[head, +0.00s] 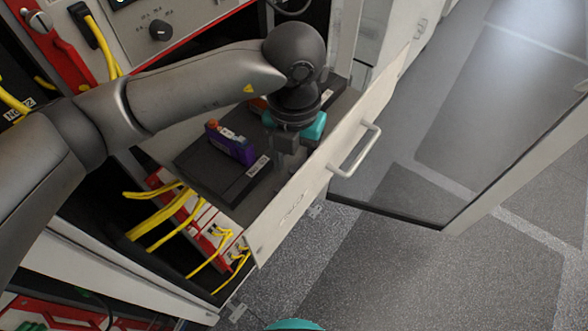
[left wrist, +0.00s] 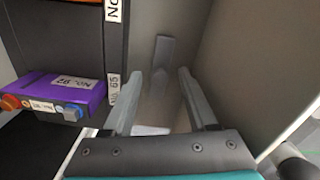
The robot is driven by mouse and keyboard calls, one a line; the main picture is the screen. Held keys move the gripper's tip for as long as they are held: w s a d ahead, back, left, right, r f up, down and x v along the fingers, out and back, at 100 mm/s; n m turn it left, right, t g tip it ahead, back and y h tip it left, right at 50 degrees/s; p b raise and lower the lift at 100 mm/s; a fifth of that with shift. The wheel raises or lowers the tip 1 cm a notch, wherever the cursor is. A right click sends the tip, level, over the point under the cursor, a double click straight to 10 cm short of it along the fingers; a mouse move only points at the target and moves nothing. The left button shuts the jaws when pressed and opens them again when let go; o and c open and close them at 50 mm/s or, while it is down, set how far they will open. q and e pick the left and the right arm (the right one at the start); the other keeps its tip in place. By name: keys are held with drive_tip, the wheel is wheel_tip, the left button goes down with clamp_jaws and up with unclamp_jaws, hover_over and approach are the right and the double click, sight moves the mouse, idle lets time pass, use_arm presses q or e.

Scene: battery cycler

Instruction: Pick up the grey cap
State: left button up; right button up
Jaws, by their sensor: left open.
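A grey piece, which looks like the grey cap (left wrist: 162,52), lies in a narrow light-walled slot of the drawer in the left wrist view. In that view it is beyond my left gripper (left wrist: 160,74), between the lines of its two fingers and apart from them. In the head view my left gripper (head: 288,144) points down over the open drawer, near its front panel. Its jaws are open and empty. The gripper and wrist hide the cap in the head view.
The drawer's front panel (head: 292,208) with its handle (head: 356,150) stands close beside my gripper. A purple battery (head: 229,144) sits on the dark drawer insert (head: 193,162). It also shows in the left wrist view (left wrist: 78,92). Yellow cables (head: 165,208) hang below. Open floor lies right.

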use_arm(q)
clamp_jaws()
idle(0.3)
drive_tip(key=shift+r, duration=0.1)
idle(0.4)
